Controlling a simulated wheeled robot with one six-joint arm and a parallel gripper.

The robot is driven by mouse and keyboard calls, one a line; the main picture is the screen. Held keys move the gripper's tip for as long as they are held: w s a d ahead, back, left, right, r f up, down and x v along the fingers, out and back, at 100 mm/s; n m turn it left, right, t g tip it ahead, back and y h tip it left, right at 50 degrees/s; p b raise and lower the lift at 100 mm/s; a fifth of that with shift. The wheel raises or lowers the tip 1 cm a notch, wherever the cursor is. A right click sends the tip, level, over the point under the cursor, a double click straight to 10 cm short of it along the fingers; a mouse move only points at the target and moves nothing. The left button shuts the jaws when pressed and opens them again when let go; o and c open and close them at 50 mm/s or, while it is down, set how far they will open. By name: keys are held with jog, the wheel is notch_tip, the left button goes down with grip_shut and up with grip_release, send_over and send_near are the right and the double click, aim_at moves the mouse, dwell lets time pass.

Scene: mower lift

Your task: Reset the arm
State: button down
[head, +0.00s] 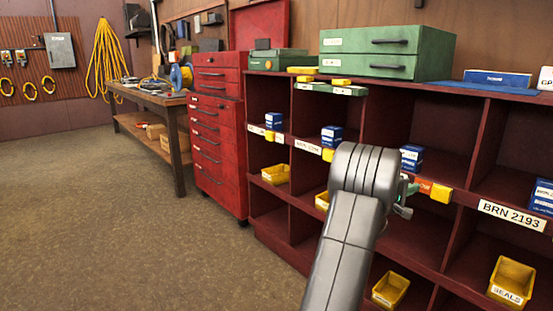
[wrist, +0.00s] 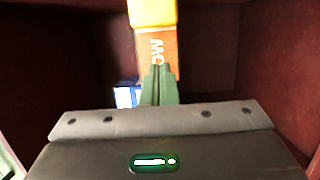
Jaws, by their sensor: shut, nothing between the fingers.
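My gripper (wrist: 159,85) shows in the wrist view with its green fingers shut together and nothing between them. Whether the fingers touch the tag I cannot tell. In the head view my grey arm hides most of my gripper (head: 409,189), which is at the front of the red shelf unit (head: 459,196). The orange tag (head: 425,187) and yellow piece (head: 441,193) stick out to its right.
The shelf holds blue boxes (head: 411,158) and yellow bins (head: 512,281). Green drawer cases (head: 388,52) stand on top. A red tool chest (head: 217,140) and a wooden bench (head: 150,97) stand left of it. The floor (head: 110,220) at the left is clear.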

jog(key=v, duration=1)
jog(key=x, duration=0.3)
jog(key=p+x, duration=0.1)
jog(key=x, duration=0.6)
jog(key=shift+r, duration=0.35)
jog(key=p, duration=0.3)
jog(key=shift+s+d, duration=0.2)
jog(key=shift+d, duration=0.2)
jog(key=shift+w+a+p, duration=0.2)
jog(key=shift+a+p, duration=0.1)
jog(key=shift+p, duration=0.1)
jog(key=w+a+p, duration=0.3)
jog(key=w+a, duration=0.2)
jog(key=w, duration=0.1)
jog(key=s+v, duration=0.1)
jog(key=v, duration=0.9)
jog(key=shift+s+f+p, duration=0.2)
jog(key=shift+f+p, duration=0.05)
jog(key=shift+p, duration=0.1)
